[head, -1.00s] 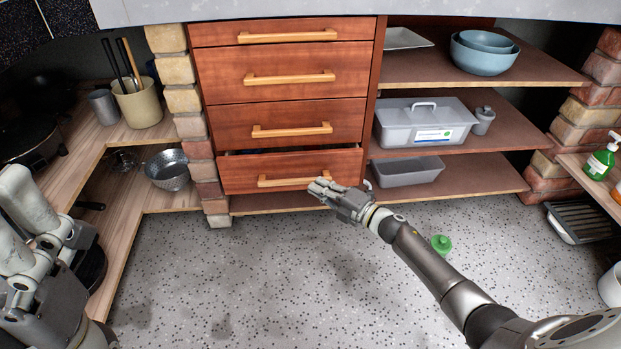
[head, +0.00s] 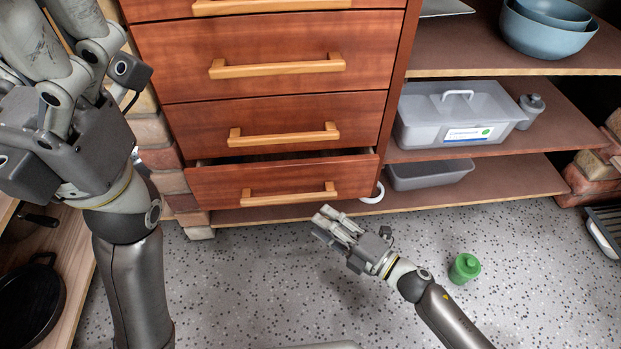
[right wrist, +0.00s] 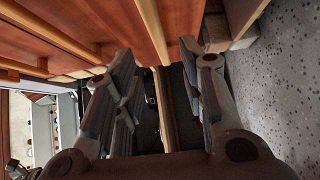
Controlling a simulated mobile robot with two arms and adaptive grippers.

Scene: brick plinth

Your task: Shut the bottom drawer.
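The bottom drawer (head: 225,184) is reddish wood with a light wooden bar handle (head: 289,195). It stands slightly pulled out, with a dark gap above its front. My right gripper (head: 328,219) is in front of the drawer's lower right part, just below and right of the handle. In the right wrist view its fingers (right wrist: 157,58) are spread with nothing between them. Whether it touches the drawer cannot be told. My left gripper (head: 62,45) is raised at the upper left, near the camera and away from the drawer; its fingertips are cut off by the frame.
The drawers above (head: 275,112) look shut. Right of them, shelves hold a grey lidded box (head: 450,112), a grey tray (head: 430,174) and blue bowls (head: 545,38). A white ring (head: 372,193) is beside the bottom drawer. A green container (head: 464,268) stands on the speckled floor.

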